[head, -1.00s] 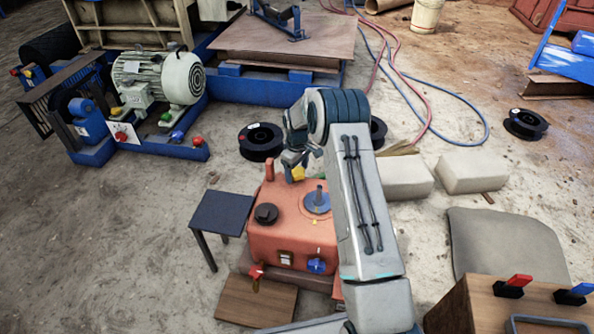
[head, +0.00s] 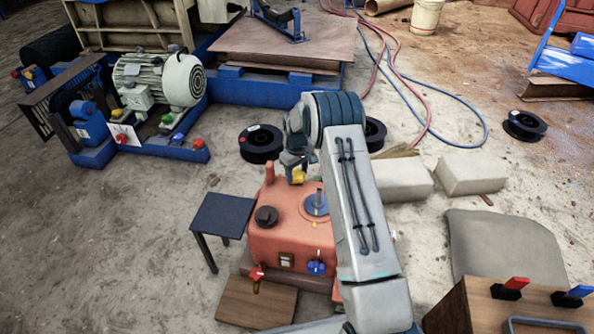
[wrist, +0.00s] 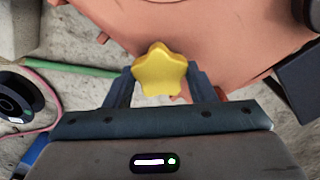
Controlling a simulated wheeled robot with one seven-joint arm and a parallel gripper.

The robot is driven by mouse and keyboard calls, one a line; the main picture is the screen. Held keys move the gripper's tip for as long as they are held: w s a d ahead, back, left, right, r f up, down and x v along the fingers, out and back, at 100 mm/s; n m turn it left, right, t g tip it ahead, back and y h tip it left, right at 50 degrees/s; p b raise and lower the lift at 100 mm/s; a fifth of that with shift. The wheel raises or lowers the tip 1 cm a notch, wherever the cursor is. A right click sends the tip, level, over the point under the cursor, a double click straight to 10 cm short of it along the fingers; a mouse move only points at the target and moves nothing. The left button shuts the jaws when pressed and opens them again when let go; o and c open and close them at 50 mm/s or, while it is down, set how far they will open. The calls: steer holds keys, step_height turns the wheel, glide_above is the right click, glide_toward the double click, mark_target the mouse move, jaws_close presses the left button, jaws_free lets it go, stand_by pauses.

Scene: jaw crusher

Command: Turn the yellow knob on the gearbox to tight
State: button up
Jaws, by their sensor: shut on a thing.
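The yellow knob (wrist: 160,70) is star-shaped and sits at the edge of the orange-red gearbox (wrist: 230,35) in the wrist view. My gripper (wrist: 163,82) is shut on the knob, with one blue finger on each side of it. In the head view the knob (head: 298,176) shows as a small yellow patch below my gripper (head: 295,166), at the back of the gearbox (head: 275,240). My arm hides part of the gearbox's right side. The marks for tight cannot be made out.
The gearbox also bears a black knob (head: 266,216), a blue disc with a post (head: 317,204) and a blue handle (head: 316,267). A small dark table (head: 222,213) stands to its left. Black spools (head: 261,143) and pale blocks (head: 403,180) lie behind it.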

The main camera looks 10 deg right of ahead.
steer(key=m+p, duration=0.1)
steer(key=m, duration=0.2)
steer(key=shift+r+m, duration=0.1)
steer(key=shift+m, duration=0.3)
steer(key=m+p, duration=0.1)
steer(key=m, duration=0.3)
steer(key=shift+m, duration=0.3)
steer(key=m+p, duration=0.1)
steer(key=m, duration=0.3)
steer(key=shift+m, duration=1.7)
steer(key=o, duration=1)
